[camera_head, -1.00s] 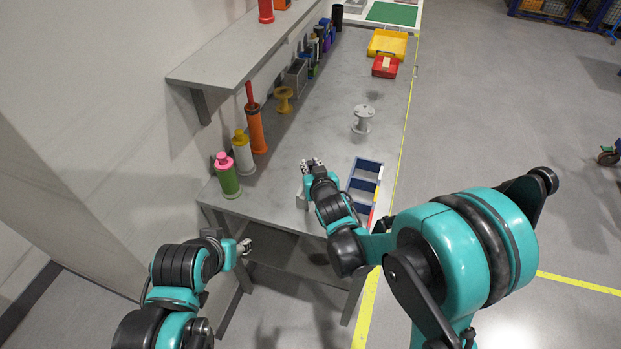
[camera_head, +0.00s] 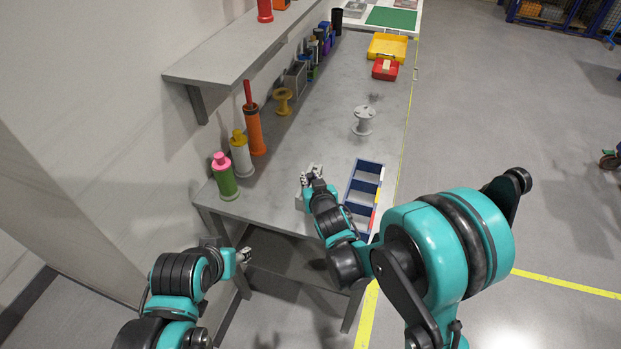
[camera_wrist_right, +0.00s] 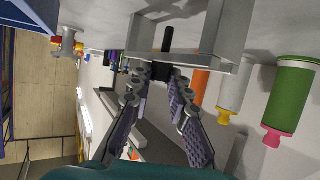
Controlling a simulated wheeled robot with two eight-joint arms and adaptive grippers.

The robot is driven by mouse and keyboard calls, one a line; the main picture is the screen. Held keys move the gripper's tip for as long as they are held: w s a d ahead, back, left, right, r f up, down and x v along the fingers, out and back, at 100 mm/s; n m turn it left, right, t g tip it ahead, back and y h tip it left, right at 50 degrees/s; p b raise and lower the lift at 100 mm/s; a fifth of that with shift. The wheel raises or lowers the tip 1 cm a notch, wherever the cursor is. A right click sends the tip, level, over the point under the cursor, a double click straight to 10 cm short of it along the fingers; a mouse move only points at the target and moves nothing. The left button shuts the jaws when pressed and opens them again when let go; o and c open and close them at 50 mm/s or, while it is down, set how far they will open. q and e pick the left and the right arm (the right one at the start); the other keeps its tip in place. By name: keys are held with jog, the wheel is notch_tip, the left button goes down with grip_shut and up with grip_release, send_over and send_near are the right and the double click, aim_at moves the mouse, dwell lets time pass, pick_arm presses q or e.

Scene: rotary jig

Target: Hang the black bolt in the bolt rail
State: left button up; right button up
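In the right wrist view the black bolt (camera_wrist_right: 167,39) has its shank between the two legs of the grey bolt rail (camera_wrist_right: 207,62). Its dark head is between the fingertips of my right gripper (camera_wrist_right: 160,73), which look closed in on it. Whether the head rests on the rail is hard to tell. In the head view my right gripper (camera_head: 311,174) is above the near end of the table, and the bolt is hidden. A small part of the rail (camera_head: 299,203) shows beside it. My left gripper (camera_head: 243,255) is low, off the table's near edge; its fingers are too small to judge.
A blue compartment bin (camera_head: 364,182) is right of my right gripper. A green bottle (camera_head: 225,180), a white bottle (camera_head: 241,155) and an orange one (camera_head: 256,132) line the left side.

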jog(key=o, duration=0.4)
jog(key=shift+r, duration=0.1)
jog(key=shift+r+p, duration=0.3)
jog(key=shift+p, duration=0.2)
jog(key=shift+r+p, duration=0.45)
jog(key=p+v, duration=0.2)
jog(key=v, duration=1)
jog(key=s+d+r+m+g+h, duration=0.25)
jog(key=s+d, duration=0.35)
jog(key=d, duration=0.5)
jog(key=s+d+g, duration=0.1)
jog(key=s, duration=0.2)
jog(key=s+d+g, duration=0.1)
jog(key=s+d, duration=0.1)
jog(key=s, duration=0.2)
jog(key=s+d+r+g, duration=0.1)
jog(key=s, duration=0.2)
jog(key=shift+s+d+g, duration=0.2)
jog(key=shift+d+g, duration=0.05)
jog(key=shift+g, duration=0.1)
